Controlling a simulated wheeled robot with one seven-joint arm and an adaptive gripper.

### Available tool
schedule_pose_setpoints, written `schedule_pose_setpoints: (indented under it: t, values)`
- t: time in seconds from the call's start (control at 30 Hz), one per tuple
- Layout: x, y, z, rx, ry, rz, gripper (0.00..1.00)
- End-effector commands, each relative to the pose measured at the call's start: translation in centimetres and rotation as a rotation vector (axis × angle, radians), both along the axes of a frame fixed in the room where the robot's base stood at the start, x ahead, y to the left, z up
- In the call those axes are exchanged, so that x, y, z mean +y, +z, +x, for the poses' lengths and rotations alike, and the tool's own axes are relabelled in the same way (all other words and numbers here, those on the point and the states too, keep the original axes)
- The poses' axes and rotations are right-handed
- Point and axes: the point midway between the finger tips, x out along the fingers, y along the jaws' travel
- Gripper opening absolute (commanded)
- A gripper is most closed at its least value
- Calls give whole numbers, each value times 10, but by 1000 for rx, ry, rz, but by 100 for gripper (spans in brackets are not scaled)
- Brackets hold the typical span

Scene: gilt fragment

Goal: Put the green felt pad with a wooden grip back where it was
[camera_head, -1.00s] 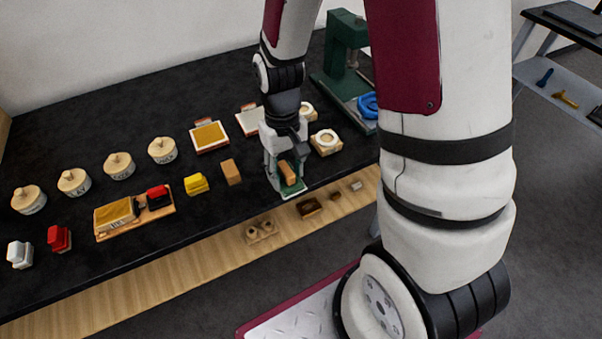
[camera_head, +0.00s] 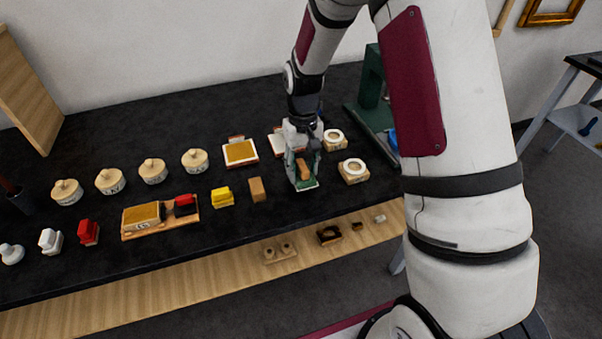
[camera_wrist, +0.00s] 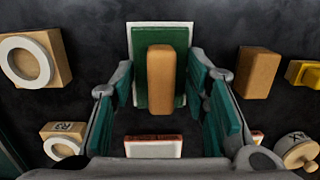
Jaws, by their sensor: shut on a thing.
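The green felt pad (camera_head: 310,184) with its upright wooden grip (camera_head: 304,170) is at my gripper (camera_head: 302,160), over the right part of the black table. My gripper points down and is shut on the pad. In the wrist view, the tan grip (camera_wrist: 160,80) stands in the middle of the green felt (camera_wrist: 141,40), between my green-lined fingers (camera_wrist: 160,110). A pale border shows around the felt. Whether the pad touches the table or hangs just above it, I cannot tell.
A brown block (camera_head: 257,189) stands left of the pad, with a yellow block (camera_head: 222,197) beyond it. A ring-topped wooden block (camera_head: 353,171) is to the right. Framed pads (camera_head: 240,152) lie behind. A wooden shelf strip (camera_head: 210,281) runs below the front edge.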

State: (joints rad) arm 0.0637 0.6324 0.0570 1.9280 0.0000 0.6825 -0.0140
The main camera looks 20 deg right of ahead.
Motion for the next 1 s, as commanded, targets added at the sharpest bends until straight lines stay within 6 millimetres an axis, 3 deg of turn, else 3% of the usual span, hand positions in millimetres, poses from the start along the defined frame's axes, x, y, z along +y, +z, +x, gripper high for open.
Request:
schedule_pose_setpoints:
  t: [0.17, 0.43, 0.83, 0.87, 0.93, 1.0]
  values:
    - [0, -1, 14, -1, 0, 0, 7]
    - [0, -34, 13, 1, 0, 0, 7]
    - [0, -40, 13, 0, 0, 0, 7]
    - [0, -39, 13, 0, 0, 0, 46]
    - [0, -39, 13, 0, 0, 0, 62]
    - [0, -39, 13, 0, 0, 0, 62]
